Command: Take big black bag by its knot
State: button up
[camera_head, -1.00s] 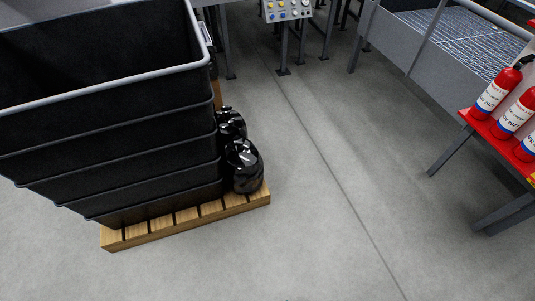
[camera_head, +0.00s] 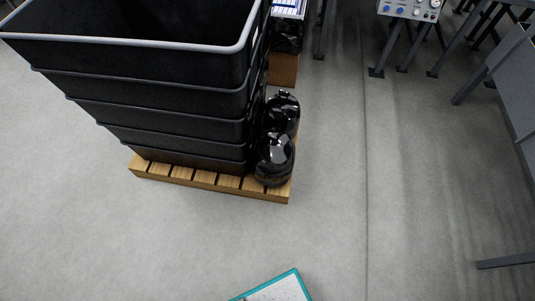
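Two glossy black bags stand on the right end of a wooden pallet (camera_head: 208,181), pressed close beside a stack of black crates. The nearer black bag (camera_head: 273,163) sits at the pallet's front right corner. My gripper is not in view.
The tall stack of black crates (camera_head: 150,66) covers the pallet's left part. Behind are a brown box (camera_head: 284,70) and a control panel (camera_head: 409,9) on legs. A teal-edged board (camera_head: 278,287) shows at the bottom edge. Grey floor right of the pallet is clear.

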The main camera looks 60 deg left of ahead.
aim_at(274, 154)
jog(key=u, duration=0.55)
jog(key=i, duration=0.65)
jog(key=u, duration=1.4)
jog(key=i, duration=0.55)
jog(key=u, duration=0.45)
